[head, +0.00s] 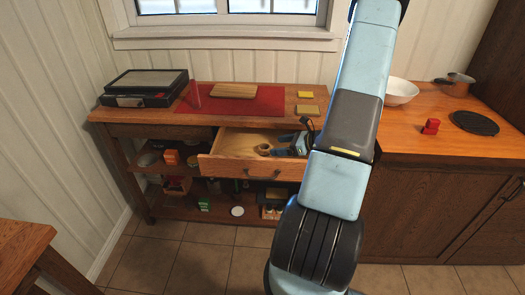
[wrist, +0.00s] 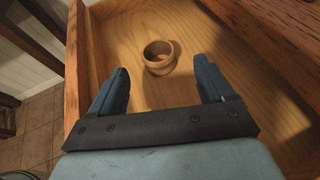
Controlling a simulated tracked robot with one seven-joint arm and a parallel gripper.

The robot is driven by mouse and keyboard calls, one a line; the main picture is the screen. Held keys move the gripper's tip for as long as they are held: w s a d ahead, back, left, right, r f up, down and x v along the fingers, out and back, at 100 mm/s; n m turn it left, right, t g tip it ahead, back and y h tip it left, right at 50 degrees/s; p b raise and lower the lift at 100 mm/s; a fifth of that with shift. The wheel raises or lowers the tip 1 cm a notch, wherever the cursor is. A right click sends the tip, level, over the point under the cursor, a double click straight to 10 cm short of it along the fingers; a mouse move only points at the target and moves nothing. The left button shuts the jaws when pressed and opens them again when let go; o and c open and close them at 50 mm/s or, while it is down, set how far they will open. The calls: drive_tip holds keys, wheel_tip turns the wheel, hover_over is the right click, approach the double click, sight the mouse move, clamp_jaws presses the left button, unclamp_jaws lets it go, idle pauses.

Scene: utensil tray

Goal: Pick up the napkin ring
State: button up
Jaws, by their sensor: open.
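The napkin ring (wrist: 158,56) is a small brown wooden ring. It stands near the middle of the open drawer's floor in the wrist view, and shows as a small ring in the head view (head: 264,149). My gripper (wrist: 165,78) is open, with its blue fingers apart and nothing between them. In the wrist view the ring appears just beyond the fingertips and roughly midway between them. In the head view my gripper (head: 291,146) is over the right side of the drawer, partly hidden by my arm. I cannot tell its exact height above the drawer floor.
The drawer (head: 232,164) is pulled out, with wooden walls around the ring. Its side wall (wrist: 82,60) is close to my left finger. Above it, the counter holds a red mat (head: 255,100), a wooden board (head: 233,89) and a black case (head: 146,87). Shelves below hold several items.

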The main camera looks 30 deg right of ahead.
sight(264, 147)
drive_tip(key=shift+x, duration=3.8)
drive_tip(key=shift+s, duration=0.1)
drive_tip(key=c, duration=1)
